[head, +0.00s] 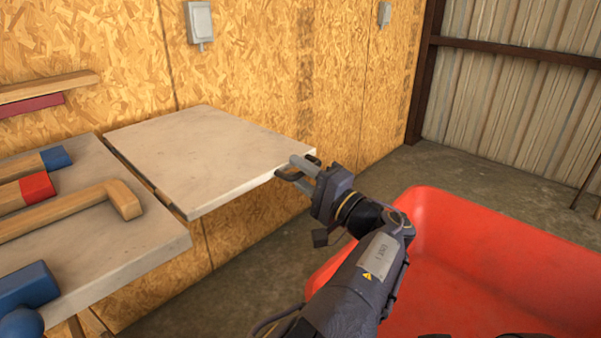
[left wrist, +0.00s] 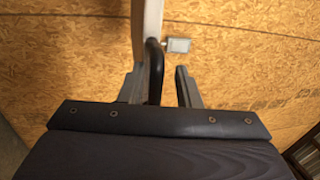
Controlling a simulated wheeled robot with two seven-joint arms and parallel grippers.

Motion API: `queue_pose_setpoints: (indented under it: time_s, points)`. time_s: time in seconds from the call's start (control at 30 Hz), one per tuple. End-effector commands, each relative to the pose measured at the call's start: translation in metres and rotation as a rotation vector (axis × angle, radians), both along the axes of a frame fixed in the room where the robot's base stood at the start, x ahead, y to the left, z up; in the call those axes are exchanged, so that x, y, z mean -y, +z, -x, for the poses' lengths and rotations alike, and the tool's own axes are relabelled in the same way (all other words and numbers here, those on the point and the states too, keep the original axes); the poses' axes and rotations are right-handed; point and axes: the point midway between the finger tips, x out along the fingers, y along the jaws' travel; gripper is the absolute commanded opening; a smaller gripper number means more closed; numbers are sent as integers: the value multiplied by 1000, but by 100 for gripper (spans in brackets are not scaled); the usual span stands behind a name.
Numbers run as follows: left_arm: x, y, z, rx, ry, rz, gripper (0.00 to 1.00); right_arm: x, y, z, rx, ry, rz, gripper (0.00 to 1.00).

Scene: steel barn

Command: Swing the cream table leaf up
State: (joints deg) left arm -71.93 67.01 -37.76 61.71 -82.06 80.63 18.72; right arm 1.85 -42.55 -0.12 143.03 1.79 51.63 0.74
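The cream table leaf (head: 205,150) stands out from the end of the cream table (head: 120,240), about level with its top, with a dark gap between them. My left gripper (head: 297,172) is at the leaf's outer right corner. In the left wrist view the leaf (left wrist: 152,25) shows edge-on. A dark curved handle (left wrist: 154,70) on it sits between my two fingers (left wrist: 158,88). The fingers are apart, with a clear gap between the handle and the right finger. My right gripper is not in view.
Wooden-handled tools with a red head (head: 37,187) and a blue head (head: 55,158) lie on the table, with a wooden piece (head: 75,208) near the gap. A red tub (head: 480,260) fills the lower right. The chipboard wall (head: 270,70) is close behind the leaf.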

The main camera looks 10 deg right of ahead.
Motion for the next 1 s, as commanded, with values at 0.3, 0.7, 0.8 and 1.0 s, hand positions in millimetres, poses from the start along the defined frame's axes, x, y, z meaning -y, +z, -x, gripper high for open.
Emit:
queue_pose_setpoints:
  time_s: [0.3, 0.7, 0.8, 1.0]
  points:
    - [29, -7, 37, 0, -5, -2, 30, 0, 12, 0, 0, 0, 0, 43]
    - [45, -15, 61, 2, -1, 1, 30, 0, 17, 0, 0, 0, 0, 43]
    - [45, -15, 61, 2, -1, 1, 30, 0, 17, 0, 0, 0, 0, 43]
    - [46, -15, 61, 2, -2, 1, 30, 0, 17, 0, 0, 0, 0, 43]
